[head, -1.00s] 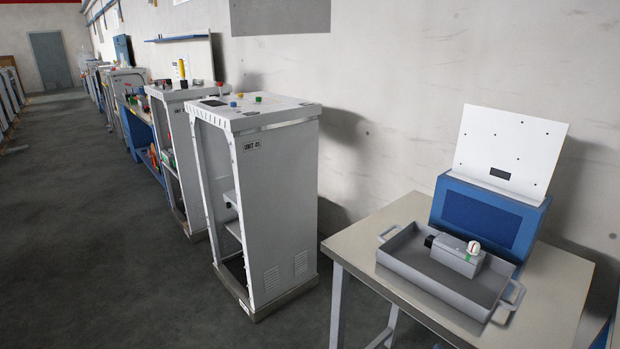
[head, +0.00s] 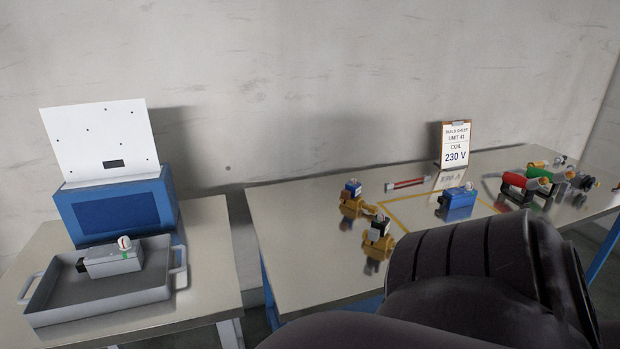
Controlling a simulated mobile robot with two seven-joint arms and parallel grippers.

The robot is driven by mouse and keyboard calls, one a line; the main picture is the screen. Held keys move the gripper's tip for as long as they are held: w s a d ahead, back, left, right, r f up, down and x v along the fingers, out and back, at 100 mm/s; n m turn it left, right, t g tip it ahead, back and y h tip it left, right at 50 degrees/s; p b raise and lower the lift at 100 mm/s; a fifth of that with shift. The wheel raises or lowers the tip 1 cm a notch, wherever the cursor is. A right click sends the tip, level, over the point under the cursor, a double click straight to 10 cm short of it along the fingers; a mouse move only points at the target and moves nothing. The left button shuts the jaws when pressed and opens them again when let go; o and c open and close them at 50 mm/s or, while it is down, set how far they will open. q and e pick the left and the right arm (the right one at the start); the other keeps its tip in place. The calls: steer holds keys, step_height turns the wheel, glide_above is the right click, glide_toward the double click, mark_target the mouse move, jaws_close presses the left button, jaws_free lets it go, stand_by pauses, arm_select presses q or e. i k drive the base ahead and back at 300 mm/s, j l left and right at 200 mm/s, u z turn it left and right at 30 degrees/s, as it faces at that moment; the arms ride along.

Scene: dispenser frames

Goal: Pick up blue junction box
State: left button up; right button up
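A small blue box (head: 457,204), which matches the blue junction box, sits on the right table (head: 318,240) in the head view. It stands in or at a yellow outline marked on the tabletop, in front of a build sheet stand. Nothing holds it. A large dark link of my arm fills the lower right and hides the table's front there. Neither of my grippers shows.
Brass valves (head: 378,241) stand left of the blue box, and red and green parts (head: 525,188) lie to its right. A build sheet (head: 455,145) reads "UNIT 41 COIL 230 V". The left table holds a grey tray (head: 100,308) with a grey box (head: 112,261).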

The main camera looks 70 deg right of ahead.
mark_target(455, 198)
steer(key=z, duration=3.1)
steer(key=l+u, duration=0.1)
steer(key=u, duration=0.65)
steer(key=i+l+u, duration=0.15)
steer(key=l+u, duration=0.2)
steer(key=i+l+u, duration=0.1)
steer(key=l+u, duration=0.6)
steer(key=l, duration=0.6)
steer(key=l+u, duration=0.1)
steer(key=l, duration=0.75)
steer(key=k, duration=0.05)
